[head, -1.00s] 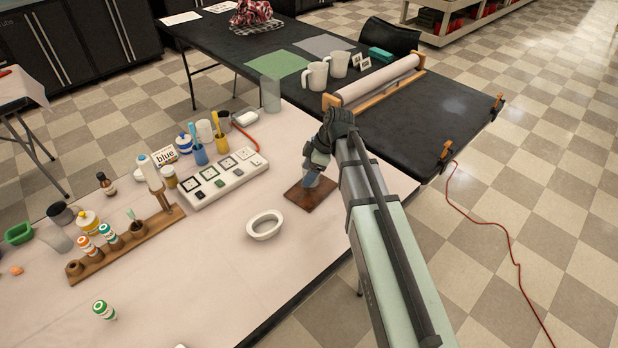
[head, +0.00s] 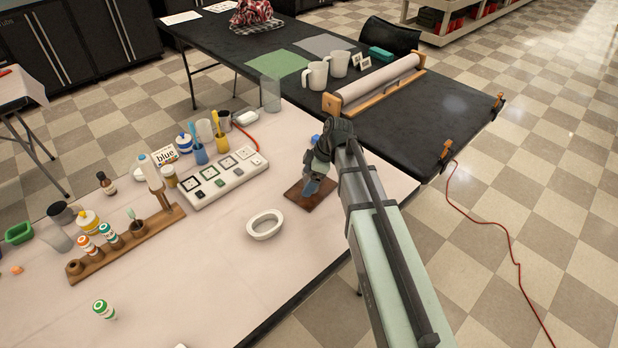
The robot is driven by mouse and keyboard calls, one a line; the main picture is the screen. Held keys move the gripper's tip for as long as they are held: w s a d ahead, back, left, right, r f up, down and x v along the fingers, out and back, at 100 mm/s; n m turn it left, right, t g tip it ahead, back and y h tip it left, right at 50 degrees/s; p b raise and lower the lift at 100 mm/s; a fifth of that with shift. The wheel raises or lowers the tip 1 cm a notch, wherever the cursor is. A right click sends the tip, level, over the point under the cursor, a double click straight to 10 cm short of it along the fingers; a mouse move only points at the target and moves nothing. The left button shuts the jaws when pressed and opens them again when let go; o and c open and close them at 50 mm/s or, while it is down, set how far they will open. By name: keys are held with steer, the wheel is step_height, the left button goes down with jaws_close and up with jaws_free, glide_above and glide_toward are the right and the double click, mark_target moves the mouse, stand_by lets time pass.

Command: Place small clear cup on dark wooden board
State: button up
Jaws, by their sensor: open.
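The dark wooden board (head: 323,198) lies flat on the pale table near its right end. My gripper (head: 311,186) is open and points down over the board, its bluish fingers low above or at the surface. I cannot clearly make out the small clear cup; the gripper and wrist cover part of the board. A clear cup (head: 57,240) stands at the far left of the table beside a dark container. A taller clear cylinder (head: 270,94) stands near the back edge.
A white oval dish (head: 265,225) sits left of the board. A white tray with square samples (head: 225,178) and a wooden holder with bottles (head: 125,245) lie farther left. White mugs (head: 316,76) and a roller (head: 375,82) stand on the black table behind. The front middle is clear.

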steer(key=shift+r, duration=0.1)
steer(key=v, duration=1.2)
